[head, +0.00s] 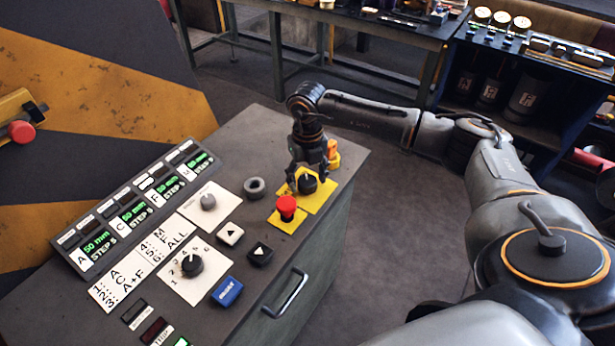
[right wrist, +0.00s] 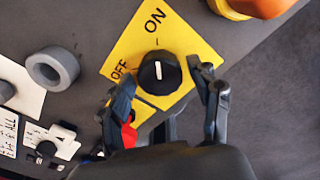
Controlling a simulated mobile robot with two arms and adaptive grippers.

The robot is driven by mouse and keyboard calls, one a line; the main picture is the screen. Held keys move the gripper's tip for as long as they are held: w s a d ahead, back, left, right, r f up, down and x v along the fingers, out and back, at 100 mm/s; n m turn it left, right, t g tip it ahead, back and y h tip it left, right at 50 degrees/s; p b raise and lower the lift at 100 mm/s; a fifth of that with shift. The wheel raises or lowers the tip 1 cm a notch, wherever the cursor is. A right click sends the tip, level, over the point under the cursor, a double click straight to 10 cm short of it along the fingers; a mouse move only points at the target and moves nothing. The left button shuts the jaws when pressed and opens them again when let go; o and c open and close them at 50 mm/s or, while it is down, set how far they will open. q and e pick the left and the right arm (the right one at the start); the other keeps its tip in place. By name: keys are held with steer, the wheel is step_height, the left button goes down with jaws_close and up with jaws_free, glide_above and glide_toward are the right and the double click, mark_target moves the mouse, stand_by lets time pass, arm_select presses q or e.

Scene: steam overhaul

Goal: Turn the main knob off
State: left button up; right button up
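The main knob (right wrist: 160,72) is black with a white pointer line, on a yellow plate (right wrist: 190,45) marked ON and OFF. In the right wrist view the pointer is near upright, toward the ON word; OFF is to the left. In the head view the knob (head: 307,184) sits near the console's right edge. My right gripper (head: 308,174) is over it from above, fingers pointing down. In the right wrist view its open fingers (right wrist: 161,80) stand either side of the knob, with gaps showing; contact is not visible. My left gripper is out of view.
A red mushroom button (head: 287,204) on yellow stands just in front of the knob, close to the left finger. An orange part (head: 333,153) is behind the gripper. A grey ring (head: 254,187) lies left. The console (head: 245,140) ends close on the right.

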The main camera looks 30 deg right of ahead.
steer(key=c, duration=0.8)
steer(key=n+b, duration=0.3)
steer(key=shift+f, duration=0.15)
steer(key=n+b, duration=0.3)
steer(key=n, duration=0.3)
steer(key=n+b, duration=0.2)
steer(key=n, duration=0.2)
steer(key=shift+b, duration=0.3)
steer(key=n, duration=0.2)
steer(key=n+b, duration=0.1)
steer(key=n, duration=0.1)
steer(key=shift+r+n+b, duration=0.2)
steer(key=shift+n+b, duration=0.1)
steer(key=shift+n, duration=0.3)
